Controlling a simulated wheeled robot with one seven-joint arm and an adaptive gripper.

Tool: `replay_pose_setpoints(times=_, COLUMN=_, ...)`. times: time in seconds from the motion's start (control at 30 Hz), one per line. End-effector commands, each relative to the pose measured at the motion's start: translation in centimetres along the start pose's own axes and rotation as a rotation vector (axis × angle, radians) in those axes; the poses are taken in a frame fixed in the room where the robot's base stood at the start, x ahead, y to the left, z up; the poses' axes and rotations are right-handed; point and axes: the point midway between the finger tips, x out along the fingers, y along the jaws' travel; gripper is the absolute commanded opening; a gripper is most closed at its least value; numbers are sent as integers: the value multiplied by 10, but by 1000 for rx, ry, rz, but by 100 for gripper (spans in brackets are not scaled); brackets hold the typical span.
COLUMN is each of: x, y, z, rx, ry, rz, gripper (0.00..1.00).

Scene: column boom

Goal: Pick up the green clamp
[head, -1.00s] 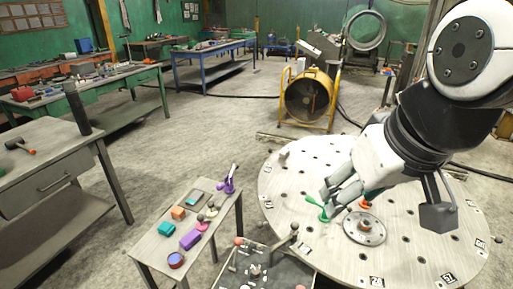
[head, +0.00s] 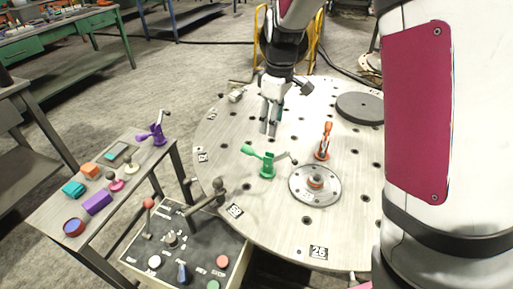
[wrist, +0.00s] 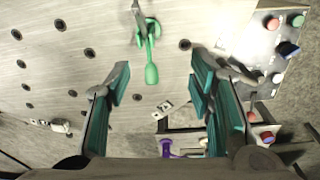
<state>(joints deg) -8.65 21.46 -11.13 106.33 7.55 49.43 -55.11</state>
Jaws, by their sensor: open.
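My gripper (head: 271,127) is open and empty, pointing down above the table on the far side of the clamp. In the wrist view, the green clamp (wrist: 151,73) lies ahead at the top middle, in line with the gap between the fingers (wrist: 158,85). Its upper end is near the frame edge. Nothing is between the pads.
An orange clamp (head: 324,143) stands right of the green one, behind a metal flange (head: 315,184). A grey disc (head: 360,108) lies at the back right. A purple clamp (head: 153,135) and small blocks occupy the side table (head: 55,205). A control panel (head: 185,262) stands in front.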

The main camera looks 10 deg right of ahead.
Motion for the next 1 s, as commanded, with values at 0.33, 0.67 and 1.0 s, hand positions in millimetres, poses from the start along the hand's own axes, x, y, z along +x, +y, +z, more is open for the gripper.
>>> replay_pose_setpoints(times=0.33, x=80, y=27, z=-21, rx=-133, ry=-58, rz=-31, gripper=48)
replay_pose_setpoints(times=0.67, x=135, y=26, z=-17, rx=-136, ry=-61, rz=-33, gripper=48)
replay_pose_setpoints(times=1.0, x=167, y=26, z=-15, rx=-136, ry=-60, rz=-31, gripper=48)
